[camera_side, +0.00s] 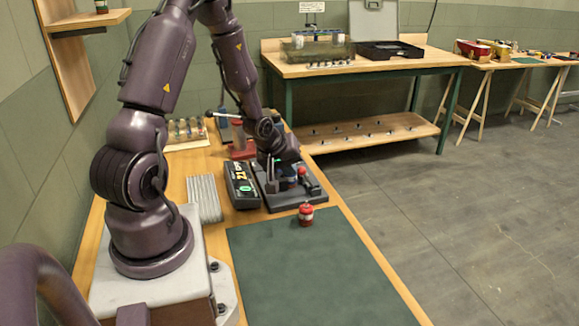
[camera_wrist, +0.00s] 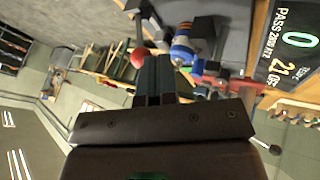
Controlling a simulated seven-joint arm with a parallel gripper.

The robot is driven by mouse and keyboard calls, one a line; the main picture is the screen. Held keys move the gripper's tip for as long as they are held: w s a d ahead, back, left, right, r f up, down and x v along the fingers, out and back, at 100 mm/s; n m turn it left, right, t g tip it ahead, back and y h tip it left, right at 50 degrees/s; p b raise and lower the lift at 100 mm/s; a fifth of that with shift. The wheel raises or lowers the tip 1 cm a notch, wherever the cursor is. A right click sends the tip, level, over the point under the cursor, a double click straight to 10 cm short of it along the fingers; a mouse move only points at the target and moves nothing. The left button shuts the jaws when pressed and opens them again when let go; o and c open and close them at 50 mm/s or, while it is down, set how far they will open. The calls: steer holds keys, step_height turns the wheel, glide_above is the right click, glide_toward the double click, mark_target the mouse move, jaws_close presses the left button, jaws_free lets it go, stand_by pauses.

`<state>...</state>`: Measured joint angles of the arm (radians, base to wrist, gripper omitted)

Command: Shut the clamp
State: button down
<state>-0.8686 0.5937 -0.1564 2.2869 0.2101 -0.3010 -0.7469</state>
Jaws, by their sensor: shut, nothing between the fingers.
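The clamp stands on a dark grey base (camera_side: 297,198) on the wooden bench; its red ball handle (camera_side: 303,171) shows just right of my gripper. The red ball (camera_wrist: 138,57) also shows in the wrist view, close to the left of my fingertips. A blue, white and orange cylinder (camera_wrist: 183,45) sits at the fixture, right of the fingertips. My gripper (camera_wrist: 153,62) is shut with nothing between its fingers. In the side view my wrist hides part of the clamp, so I cannot tell whether the fingers touch the handle or how far the lever is turned.
A black box with a lit display (camera_side: 242,187) stands left of the base; its display (camera_wrist: 292,40) reads PASS in the wrist view. A small red-and-white object (camera_side: 306,214) stands in front, by the green mat (camera_side: 315,270). Grey ribbed plate (camera_side: 204,198) lies left. The mat is clear.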

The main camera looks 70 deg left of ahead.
steer(key=shift+w, duration=0.1)
stand_by(0.3)
steer(key=shift+w+r+g, duration=0.2)
steer(key=shift+r+g, duration=0.05)
steer(key=shift+g, duration=0.35)
